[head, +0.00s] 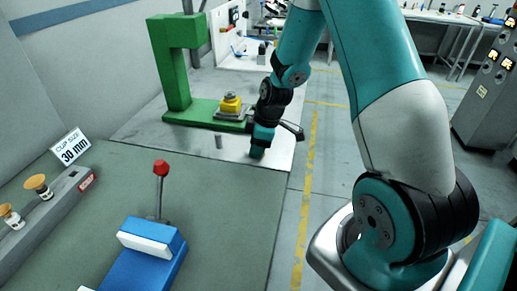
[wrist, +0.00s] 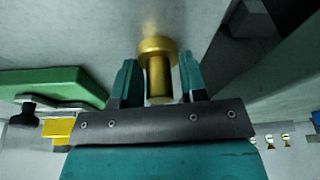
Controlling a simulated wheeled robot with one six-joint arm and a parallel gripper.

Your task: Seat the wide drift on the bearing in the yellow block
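A brass drift with a wide round head (wrist: 158,47) and a narrower stem is between the two teal fingers of my gripper (wrist: 159,72) in the wrist view. Its head lies at the fingertips and its stem points back to the palm. Whether the fingers press on the stem is unclear. In the head view my gripper (head: 258,150) is low over the metal plate, in front of the green press; the drift cannot be made out there. The yellow block (head: 230,106) sits on the press base with a grey round part, apparently the bearing (head: 231,96), on top. The block also shows in the wrist view (wrist: 58,128).
The green press (head: 178,75) stands behind on the metal plate (head: 150,125). A small grey cylinder (head: 219,142) stands left of my gripper. At front left are a blue fixture (head: 150,255), a red-knobbed lever (head: 161,170), a cup rack (head: 50,205) and a "30 mm" sign (head: 71,147).

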